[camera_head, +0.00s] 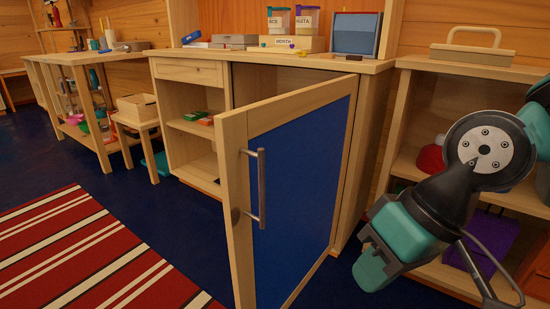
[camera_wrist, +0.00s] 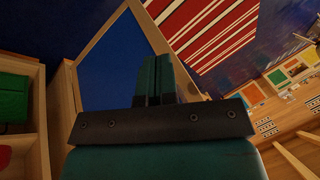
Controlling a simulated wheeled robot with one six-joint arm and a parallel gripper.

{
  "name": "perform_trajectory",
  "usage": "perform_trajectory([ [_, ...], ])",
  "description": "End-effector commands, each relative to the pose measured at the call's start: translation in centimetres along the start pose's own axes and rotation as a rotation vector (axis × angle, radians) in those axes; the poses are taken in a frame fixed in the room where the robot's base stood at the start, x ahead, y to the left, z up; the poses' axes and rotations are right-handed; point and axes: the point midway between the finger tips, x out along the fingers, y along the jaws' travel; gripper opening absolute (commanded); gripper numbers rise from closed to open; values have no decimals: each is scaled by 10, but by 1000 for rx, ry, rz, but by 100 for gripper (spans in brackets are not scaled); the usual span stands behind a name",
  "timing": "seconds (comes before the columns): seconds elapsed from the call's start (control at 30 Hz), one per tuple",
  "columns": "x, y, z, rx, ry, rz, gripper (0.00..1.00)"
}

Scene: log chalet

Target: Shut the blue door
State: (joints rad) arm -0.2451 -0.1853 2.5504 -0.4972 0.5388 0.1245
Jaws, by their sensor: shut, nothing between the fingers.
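The blue door (camera_head: 296,190) is a blue panel in a pale wooden frame. It stands open, swung out from the wooden cabinet (camera_head: 361,165), with its free edge towards me. A vertical metal handle (camera_head: 261,188) is on the face I see, near the free edge. My gripper (camera_head: 371,270) is to the right of the door in the head view, low down, with teal fingers. In the wrist view my gripper (camera_wrist: 155,78) has its fingers together and empty, and the blue panel (camera_wrist: 113,62) shows beyond them. I see no contact with the door.
The cabinet top holds a beige box (camera_head: 293,44), labelled jars and a blue rack (camera_head: 355,34). Shelves with a purple item (camera_head: 494,236) stand close on the right. A striped rug (camera_head: 95,255) lies on the open blue floor at left.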

Motion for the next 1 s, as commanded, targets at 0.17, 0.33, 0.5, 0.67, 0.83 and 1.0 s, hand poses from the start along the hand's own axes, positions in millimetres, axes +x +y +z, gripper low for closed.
perform_trajectory([
  [0.17,-33,-4,-76,387,158,-91,0],
  [0.33,-42,14,-128,741,313,-180,0],
  [0.5,-42,29,-152,955,413,-241,0],
  [0.67,-34,35,-160,1017,446,-263,0],
  [0.83,-10,35,-171,1013,445,-263,0],
  [1.0,24,34,-188,1010,443,-263,0],
])
